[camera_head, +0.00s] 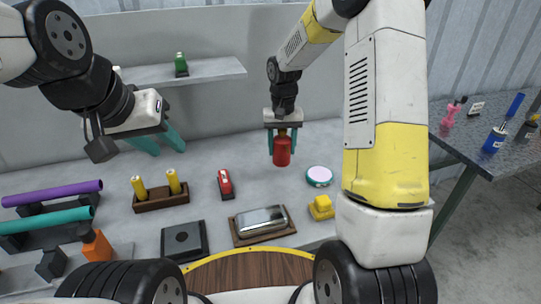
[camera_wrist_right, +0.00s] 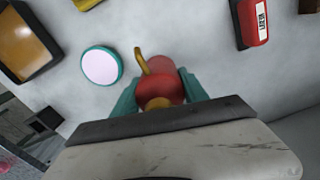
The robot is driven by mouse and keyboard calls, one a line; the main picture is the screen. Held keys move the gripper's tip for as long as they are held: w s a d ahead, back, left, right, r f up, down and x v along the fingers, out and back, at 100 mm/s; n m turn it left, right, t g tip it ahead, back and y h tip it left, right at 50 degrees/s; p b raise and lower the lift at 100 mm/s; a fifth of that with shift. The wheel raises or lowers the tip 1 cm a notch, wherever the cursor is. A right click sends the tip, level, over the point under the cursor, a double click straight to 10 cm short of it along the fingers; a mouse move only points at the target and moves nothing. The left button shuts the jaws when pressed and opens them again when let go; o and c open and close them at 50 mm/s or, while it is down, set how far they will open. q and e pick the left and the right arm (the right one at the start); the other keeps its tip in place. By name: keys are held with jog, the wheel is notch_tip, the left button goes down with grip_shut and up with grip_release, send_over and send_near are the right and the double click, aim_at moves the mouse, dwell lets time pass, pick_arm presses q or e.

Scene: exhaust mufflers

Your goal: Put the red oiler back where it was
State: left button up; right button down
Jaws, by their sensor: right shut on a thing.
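The red oiler (camera_head: 282,150) is a red can with a brass spout. My right gripper (camera_head: 282,143) is shut on it from above, over the back middle of the grey workbench (camera_head: 320,209). In the right wrist view the oiler (camera_wrist_right: 160,85) sits between the teal fingers of my right gripper (camera_wrist_right: 158,95), with its spout pointing up in the picture. I cannot tell whether its base touches the bench. My left gripper (camera_head: 160,141) is at the left, over the bench, with its teal fingers apart and nothing between them.
A round teal-rimmed disc (camera_head: 319,176) lies right of the oiler. A red-and-black item (camera_head: 225,184) lies to its left. A framed metal tray (camera_head: 262,222), a yellow block (camera_head: 321,208) and a wooden stand with yellow pegs (camera_head: 160,196) are nearer. A shelf (camera_head: 215,70) holds a green bottle (camera_head: 181,65).

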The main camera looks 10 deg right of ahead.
aim_at(282, 162)
jog(key=shift+f, duration=3.05)
jog(key=shift+f, duration=0.1)
jog(key=c, duration=0.6)
grip_release()
